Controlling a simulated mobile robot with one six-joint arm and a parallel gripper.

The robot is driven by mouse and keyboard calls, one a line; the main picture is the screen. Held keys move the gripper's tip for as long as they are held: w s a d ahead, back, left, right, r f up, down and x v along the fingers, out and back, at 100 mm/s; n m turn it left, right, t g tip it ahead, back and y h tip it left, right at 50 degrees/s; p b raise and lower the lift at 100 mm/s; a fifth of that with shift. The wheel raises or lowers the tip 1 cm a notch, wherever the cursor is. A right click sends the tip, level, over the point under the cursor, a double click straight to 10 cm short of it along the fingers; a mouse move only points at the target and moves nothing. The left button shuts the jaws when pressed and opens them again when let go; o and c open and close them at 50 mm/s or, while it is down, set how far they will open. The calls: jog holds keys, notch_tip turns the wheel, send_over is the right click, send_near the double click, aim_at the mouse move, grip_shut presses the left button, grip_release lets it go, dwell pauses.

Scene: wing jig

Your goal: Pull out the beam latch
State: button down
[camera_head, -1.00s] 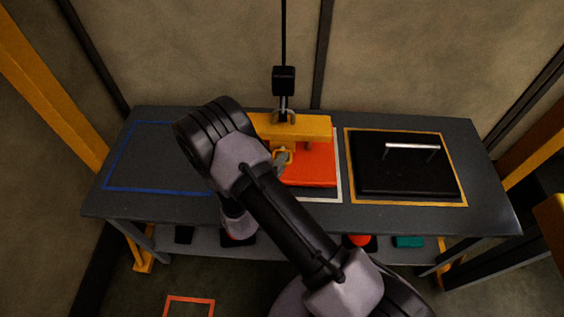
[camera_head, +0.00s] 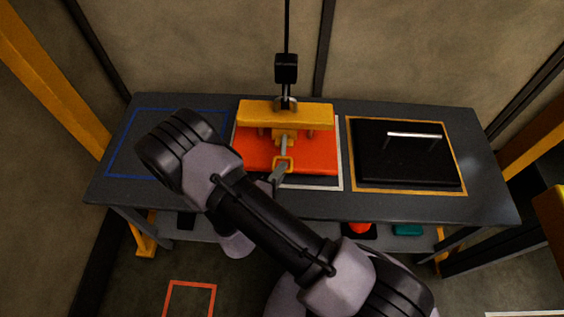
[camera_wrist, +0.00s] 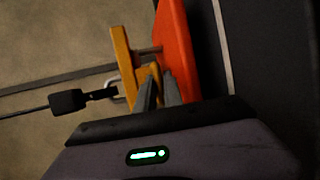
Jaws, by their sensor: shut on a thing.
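The beam latch (camera_head: 284,163) has a yellow ring handle on a grey shaft. The shaft shows between the ring and the yellow block under the yellow beam (camera_head: 285,115). My gripper (camera_head: 278,174) is at the ring from the front and is shut on it. In the wrist view, the fingers of my gripper (camera_wrist: 159,90) point toward the yellow beam (camera_wrist: 124,60) beside the orange panel (camera_wrist: 174,50). They largely hide the ring there. The orange panel (camera_head: 255,155) lies flat beneath the beam.
A black hook block (camera_head: 286,69) on a cable hangs above the beam, its hook at the beam's middle. A black plate with a silver handle (camera_head: 414,135) lies at the right. The blue-outlined area at the left looks clear. A lower shelf holds a teal item (camera_head: 408,230).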

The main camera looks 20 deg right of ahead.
jog(key=shift+s+d+f, duration=0.2)
jog(key=shift+s+d, duration=0.05)
jog(key=c, duration=1.5)
grip_release()
jog(key=shift+h, duration=0.3)
jog(key=shift+d+r, duration=0.1)
jog(key=p+v, duration=0.1)
jog(key=v, duration=0.4)
jog(key=p+v, duration=0.1)
jog(key=v, duration=0.5)
jog(key=p+v, duration=0.2)
jog(key=v, duration=0.4)
jog(key=shift+s+r, duration=0.1)
jog(key=shift+r, duration=0.25)
